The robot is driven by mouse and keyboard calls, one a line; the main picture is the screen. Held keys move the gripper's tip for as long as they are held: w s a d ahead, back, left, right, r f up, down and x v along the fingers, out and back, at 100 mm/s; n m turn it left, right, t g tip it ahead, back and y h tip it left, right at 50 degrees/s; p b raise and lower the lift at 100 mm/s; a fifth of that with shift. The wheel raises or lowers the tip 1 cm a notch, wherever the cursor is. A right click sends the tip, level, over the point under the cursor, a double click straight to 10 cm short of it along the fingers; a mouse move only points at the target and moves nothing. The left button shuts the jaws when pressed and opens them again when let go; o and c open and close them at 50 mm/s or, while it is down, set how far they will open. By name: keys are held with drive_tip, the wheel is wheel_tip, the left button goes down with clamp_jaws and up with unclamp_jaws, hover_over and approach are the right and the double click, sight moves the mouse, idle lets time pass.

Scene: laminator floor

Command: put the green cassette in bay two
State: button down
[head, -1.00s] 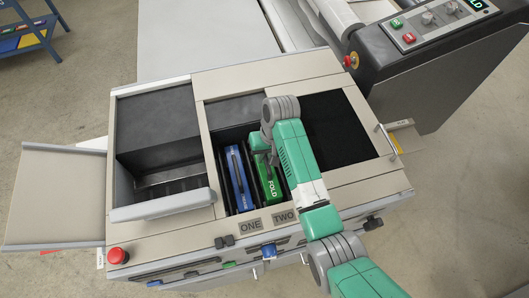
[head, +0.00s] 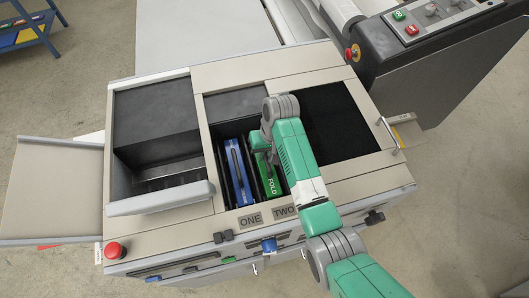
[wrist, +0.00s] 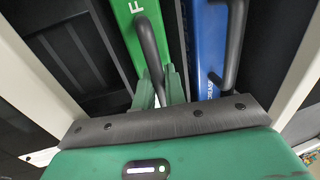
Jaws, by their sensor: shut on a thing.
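The green cassette (head: 268,176), marked FOLD, sits in the slot behind the label TWO (head: 285,211). It also shows in the wrist view (wrist: 124,40), with a dark bar handle (wrist: 147,45) along its top. My gripper (wrist: 162,88) is shut on that handle; its green fingers stand on either side of it. In the head view my wrist hides part of the gripper and the cassette's far end. A blue cassette (head: 237,172) with its own dark handle stands beside it, behind the label ONE (head: 250,219). How deep the green cassette sits is hard to tell.
An open dark compartment (head: 165,165) lies to the left and a dark recess (head: 335,120) to the right. A light divider rim (head: 205,150) borders the bays. A red button (head: 115,250) is at the front left corner, and a control console (head: 420,30) stands at the back right.

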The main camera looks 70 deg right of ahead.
drive_tip(key=shift+f, duration=0.7)
drive_tip(key=c, duration=1.4)
unclamp_jaws()
drive_tip(key=r, duration=0.2)
drive_tip(key=s+r, duration=0.1)
drive_tip(key=r, duration=0.2)
drive_tip(key=d+r+b, duration=0.1)
drive_tip(key=r, duration=0.1)
drive_tip(key=shift+s+r, duration=0.15)
drive_tip(key=shift+r, duration=0.2)
